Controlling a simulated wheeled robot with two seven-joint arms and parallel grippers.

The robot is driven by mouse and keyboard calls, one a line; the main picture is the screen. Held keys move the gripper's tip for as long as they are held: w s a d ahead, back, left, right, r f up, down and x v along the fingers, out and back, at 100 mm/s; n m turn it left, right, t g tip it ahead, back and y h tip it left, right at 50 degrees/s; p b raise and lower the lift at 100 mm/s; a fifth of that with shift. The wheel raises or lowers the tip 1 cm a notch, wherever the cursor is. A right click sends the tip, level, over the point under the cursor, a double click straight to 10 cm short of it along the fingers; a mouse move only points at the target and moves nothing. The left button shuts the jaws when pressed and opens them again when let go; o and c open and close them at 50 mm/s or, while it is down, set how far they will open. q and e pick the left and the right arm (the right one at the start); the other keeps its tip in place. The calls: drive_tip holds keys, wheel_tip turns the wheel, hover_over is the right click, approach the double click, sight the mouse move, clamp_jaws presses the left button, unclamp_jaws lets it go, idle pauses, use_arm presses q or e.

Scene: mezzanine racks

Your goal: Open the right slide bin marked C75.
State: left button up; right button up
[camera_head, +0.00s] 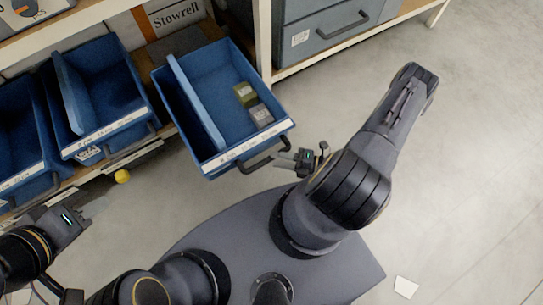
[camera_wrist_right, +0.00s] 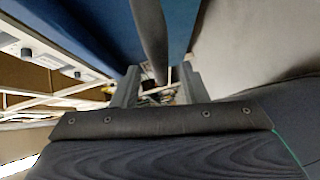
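The right slide bin (camera_head: 194,128) is a blue open-topped bin, pulled well out of the shelf past its neighbours. Its white front label is too small to read as C75. My right gripper (camera_head: 285,161) is at the right part of the bin's dark front handle (camera_head: 262,163). In the right wrist view the handle bar (camera_wrist_right: 150,35) runs between the fingers (camera_wrist_right: 157,88), with gaps beside it. My left gripper (camera_head: 96,208) is apart from the bins at lower left; its fingers' opening is unclear.
Two more blue bins, a middle one (camera_head: 97,95) and a left one (camera_head: 14,130), sit further in. A yellow ball-like thing (camera_head: 122,176) is near the lower shelf edge. A grey drawer (camera_head: 325,28) stands beyond the rack post. The floor at right is clear except a white sheet (camera_head: 406,287).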

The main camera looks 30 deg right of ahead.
drive_tip(key=v, duration=0.4)
drive_tip(key=shift+s+d, duration=0.1)
drive_tip(key=shift+s, duration=0.05)
drive_tip(key=shift+d, duration=0.1)
idle(0.3)
